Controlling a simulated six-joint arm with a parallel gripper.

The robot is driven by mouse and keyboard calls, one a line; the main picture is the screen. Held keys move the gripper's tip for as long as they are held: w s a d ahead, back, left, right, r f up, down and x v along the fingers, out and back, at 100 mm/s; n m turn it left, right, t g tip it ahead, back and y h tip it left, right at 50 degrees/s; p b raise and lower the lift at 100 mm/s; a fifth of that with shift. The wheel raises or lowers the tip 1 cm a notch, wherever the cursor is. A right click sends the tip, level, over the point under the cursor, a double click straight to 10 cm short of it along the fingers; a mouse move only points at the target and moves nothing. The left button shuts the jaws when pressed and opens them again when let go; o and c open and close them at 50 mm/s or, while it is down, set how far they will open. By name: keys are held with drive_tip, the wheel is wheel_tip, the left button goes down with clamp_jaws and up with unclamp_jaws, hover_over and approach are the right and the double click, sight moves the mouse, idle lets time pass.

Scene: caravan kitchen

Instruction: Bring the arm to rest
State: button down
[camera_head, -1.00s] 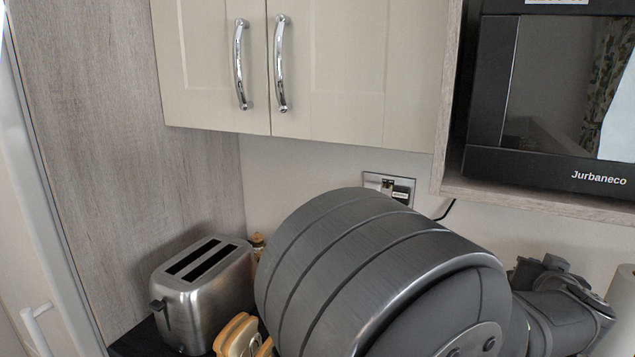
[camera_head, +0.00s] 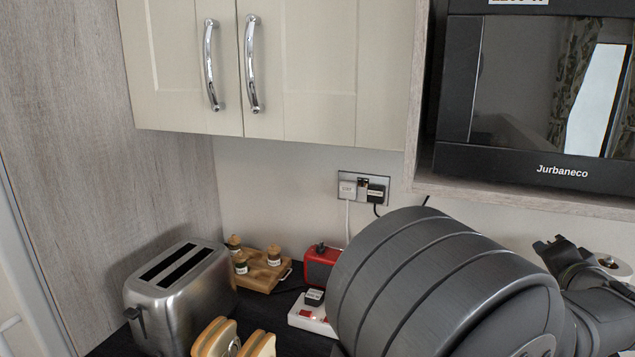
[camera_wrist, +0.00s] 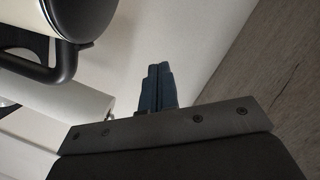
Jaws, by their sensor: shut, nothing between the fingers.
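The kettle cannot be made out in the head view, where my large grey arm covers much of the counter. In the wrist view, a pale rounded body with a dark end and a black curved handle (camera_wrist: 62,62) shows at the top left. It may be the kettle, but it is cut off and its lid cannot be made out for sure. My gripper (camera_wrist: 159,68) shows in the wrist view with its dark blue fingers together and empty. It is to the right of the black handle and apart from it.
A steel toaster (camera_head: 185,295) stands at the left, with bread-like pieces (camera_head: 232,340) in front. Behind are a wooden board with jars (camera_head: 262,270), a red box (camera_head: 320,264) and a white power strip (camera_head: 308,318). Cupboards (camera_head: 300,70) and a microwave (camera_head: 540,100) hang above.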

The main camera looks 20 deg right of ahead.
drive_tip(key=shift+s+d+f+m+t, duration=0.15)
drive_tip(key=shift+s+d+m+t, duration=0.15)
drive_tip(key=shift+s+d+m, duration=0.5)
drive_tip(key=shift+s+d+f+m+t, duration=0.1)
drive_tip(key=shift+s+d+m+t, duration=0.3)
drive_tip(key=shift+m, duration=0.7)
drive_tip(key=shift+s, duration=0.1)
